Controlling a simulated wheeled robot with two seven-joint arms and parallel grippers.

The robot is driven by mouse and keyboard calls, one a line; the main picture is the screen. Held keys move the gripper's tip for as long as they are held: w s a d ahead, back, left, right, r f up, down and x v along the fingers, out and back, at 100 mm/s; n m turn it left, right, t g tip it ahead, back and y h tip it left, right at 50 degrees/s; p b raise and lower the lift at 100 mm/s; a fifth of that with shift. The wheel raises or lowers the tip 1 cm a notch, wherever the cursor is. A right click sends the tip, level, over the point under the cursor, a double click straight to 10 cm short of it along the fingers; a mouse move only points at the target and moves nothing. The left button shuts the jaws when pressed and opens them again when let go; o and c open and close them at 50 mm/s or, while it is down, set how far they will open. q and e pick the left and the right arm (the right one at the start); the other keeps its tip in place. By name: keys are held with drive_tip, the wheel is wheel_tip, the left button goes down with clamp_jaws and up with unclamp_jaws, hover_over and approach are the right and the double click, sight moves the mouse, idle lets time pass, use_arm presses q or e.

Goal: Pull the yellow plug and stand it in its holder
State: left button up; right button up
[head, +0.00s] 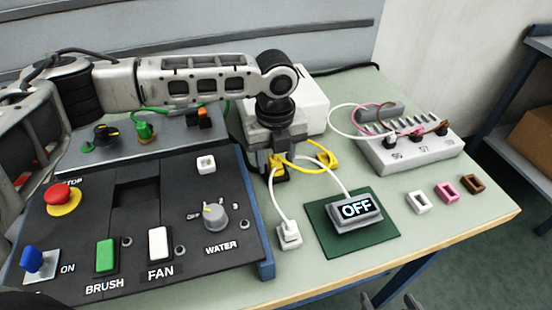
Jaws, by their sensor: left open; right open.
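My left gripper (278,170) points down from above in the middle of the head view. It is open, with its fingers at a yellow piece (279,160) that they partly hide. A yellow cable runs right from there to another yellow part (327,154) on the table by the white box. I cannot tell which yellow part is the plug and which is its holder, or whether the plug is seated. My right gripper (401,303) shows only its fingertips at the bottom edge; it is open and empty, away from the yellow parts.
A black control panel (130,222) fills the left. A white box (310,105) stands behind the gripper. A grey strip (408,157) with several plugs stands right, near white, pink and brown square rings (447,192). An OFF display (356,212) sits on a green mat (330,245).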

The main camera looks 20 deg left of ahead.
sight(275, 157)
use_arm(q)
drive_tip(key=shift+c, duration=0.4)
clamp_jaws()
drive_tip(key=o, duration=0.7)
unclamp_jaws()
drive_tip(key=shift+r, duration=0.7)
wheel_tip(275, 157, up, 14)
drive_tip(key=shift+r, duration=0.25)
use_arm(e)
drive_tip(key=shift+d+f, duration=0.25)
drive_tip(key=shift+f, duration=0.65)
drive_tip(key=shift+s, duration=0.2)
